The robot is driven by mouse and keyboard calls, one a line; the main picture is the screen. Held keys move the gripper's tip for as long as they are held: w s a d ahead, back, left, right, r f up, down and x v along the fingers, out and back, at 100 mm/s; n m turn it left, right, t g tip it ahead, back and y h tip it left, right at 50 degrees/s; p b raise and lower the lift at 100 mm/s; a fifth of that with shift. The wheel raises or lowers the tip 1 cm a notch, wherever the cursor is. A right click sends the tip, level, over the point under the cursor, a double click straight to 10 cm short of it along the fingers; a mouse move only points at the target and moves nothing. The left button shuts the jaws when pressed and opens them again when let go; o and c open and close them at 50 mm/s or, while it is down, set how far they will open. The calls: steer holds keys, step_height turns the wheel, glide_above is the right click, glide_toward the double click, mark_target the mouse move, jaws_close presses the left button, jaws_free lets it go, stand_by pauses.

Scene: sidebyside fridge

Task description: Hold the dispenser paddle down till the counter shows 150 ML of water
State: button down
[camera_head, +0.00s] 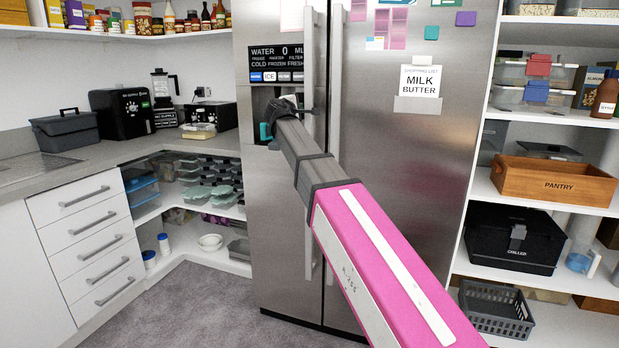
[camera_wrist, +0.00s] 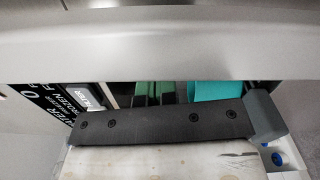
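The dispenser panel (camera_head: 277,64) is on the left door of the steel fridge, and its counter reads WATER 0 ML. Part of the panel, turned sideways, shows at the left of the wrist view (camera_wrist: 62,112). My gripper (camera_head: 270,128) is at the dark dispenser recess (camera_head: 257,100) below the panel, its fingers largely hidden. A teal piece (camera_head: 265,132) shows beside it; it also shows in the wrist view (camera_wrist: 213,92), near a darker green piece (camera_wrist: 153,92). I cannot tell which part is the paddle, or whether my gripper touches it. The finger opening is not clear.
Two vertical door handles (camera_head: 308,60) stand close to my arm, right of the recess. A counter with drawers (camera_head: 85,210) is on the left. Open shelves with a pantry crate (camera_head: 553,183) and a chiller box (camera_head: 512,238) are on the right. Grey floor is clear in front.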

steer(key=shift+x, duration=0.8)
steer(key=shift+s, duration=0.1)
stand_by(3.2)
steer(key=v, duration=0.5)
steer(key=shift+s+a, duration=0.15)
steer(key=shift+s, duration=0.2)
